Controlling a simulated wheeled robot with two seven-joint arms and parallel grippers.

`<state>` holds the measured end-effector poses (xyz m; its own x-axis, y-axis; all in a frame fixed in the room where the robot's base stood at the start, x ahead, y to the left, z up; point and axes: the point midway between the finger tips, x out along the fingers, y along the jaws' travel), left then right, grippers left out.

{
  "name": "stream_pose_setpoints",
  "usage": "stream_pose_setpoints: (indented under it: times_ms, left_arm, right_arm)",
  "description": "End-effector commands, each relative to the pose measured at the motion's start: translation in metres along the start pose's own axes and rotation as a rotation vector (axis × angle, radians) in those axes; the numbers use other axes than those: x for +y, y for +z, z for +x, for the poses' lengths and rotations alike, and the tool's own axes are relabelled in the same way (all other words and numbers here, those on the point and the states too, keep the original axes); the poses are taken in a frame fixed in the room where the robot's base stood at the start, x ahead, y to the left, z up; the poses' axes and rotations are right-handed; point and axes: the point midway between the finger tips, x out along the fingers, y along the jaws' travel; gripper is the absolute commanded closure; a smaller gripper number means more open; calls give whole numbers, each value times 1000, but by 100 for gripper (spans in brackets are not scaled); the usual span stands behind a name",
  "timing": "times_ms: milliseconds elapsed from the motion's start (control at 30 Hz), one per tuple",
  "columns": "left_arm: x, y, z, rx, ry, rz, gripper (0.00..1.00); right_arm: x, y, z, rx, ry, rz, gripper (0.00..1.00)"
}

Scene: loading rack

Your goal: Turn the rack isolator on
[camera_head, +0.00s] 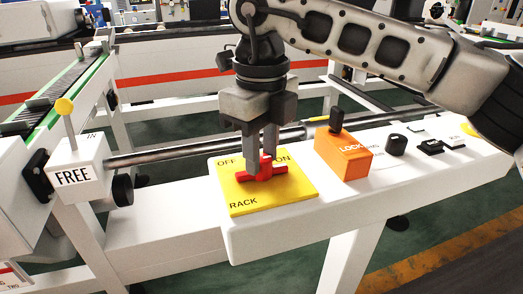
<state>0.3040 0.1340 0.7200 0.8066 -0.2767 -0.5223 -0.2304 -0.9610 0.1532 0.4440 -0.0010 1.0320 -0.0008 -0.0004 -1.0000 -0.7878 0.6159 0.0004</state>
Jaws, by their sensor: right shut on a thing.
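The rack isolator is a red rotary handle (253,175) on a yellow plate (241,202) marked OFF at left, ON at right and RACK at the front. The plate lies on the white bench top. My right gripper (263,163) comes down from above with its two fingers around the red handle, shut on it. The handle's ends stick out on both sides of the fingers, the right end a little farther back in the picture. The fingers hide the handle's middle and part of the ON label. My left gripper is not in view.
Right of the plate is an orange LOCK box (343,158) with a black knob, then a black knob (396,145) and small switches. At left is a white FREE box (79,174) with a yellow-tipped lever. A metal rod (190,151) runs behind the plate.

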Motion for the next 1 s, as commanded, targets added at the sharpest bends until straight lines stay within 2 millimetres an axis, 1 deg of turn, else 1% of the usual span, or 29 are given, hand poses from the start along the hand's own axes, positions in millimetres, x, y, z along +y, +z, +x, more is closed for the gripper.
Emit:
stream_pose_setpoints:
  times_ms: [367,400,467,500,800,867,967,1000]
  left_arm:
    - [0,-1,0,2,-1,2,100]
    - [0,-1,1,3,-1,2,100]
    - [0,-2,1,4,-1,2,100]
    - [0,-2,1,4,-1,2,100]
    - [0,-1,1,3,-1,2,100]
    - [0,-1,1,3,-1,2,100]
    - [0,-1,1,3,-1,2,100]
    - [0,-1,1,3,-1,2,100]
  right_arm:
    - [-1,0,-2,-4,-2,6,94]
    - [-1,0,-2,-4,-2,6,69]
    - [-1,0,-2,-4,-1,6,52]
    - [0,0,-2,-3,-1,5,50]
    - [0,0,-3,-2,-1,5,50]
    - [0,0,-8,-3,-1,5,50]
    - [-1,1,-22,-5,-3,6,50]
    - [0,1,-29,-4,-3,6,50]
